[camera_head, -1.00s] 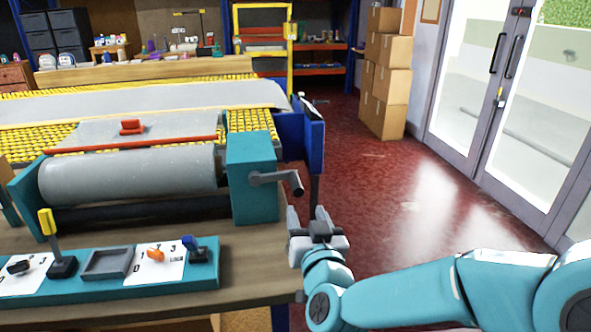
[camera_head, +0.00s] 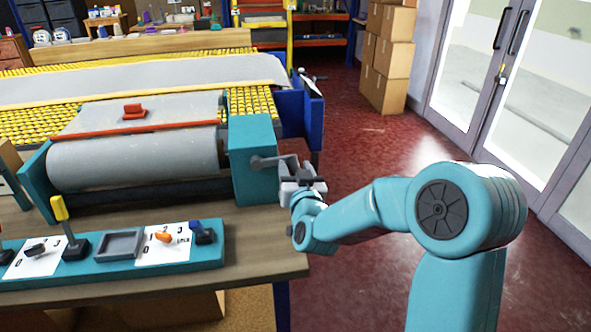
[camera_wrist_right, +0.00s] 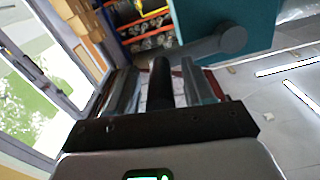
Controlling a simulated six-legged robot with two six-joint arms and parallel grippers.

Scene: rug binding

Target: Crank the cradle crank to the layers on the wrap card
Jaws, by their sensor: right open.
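The teal cradle end box (camera_head: 253,155) carries a grey cradle crank (camera_head: 268,162), whose arm points right. My right gripper (camera_head: 303,174) is open at the crank's outer end. In the right wrist view, the dark crank handle (camera_wrist_right: 160,82) lies between the two spread fingers, with a gap on each side. The crank arm (camera_wrist_right: 205,47) runs from it to the teal box. A white sheet (camera_head: 311,84) hangs at the blue end frame; whether it is the wrap card, and what it says, I cannot tell. My left gripper is out of view.
The grey roller (camera_head: 135,160) lies left of the box. Red floor (camera_head: 365,150) is open to the right.

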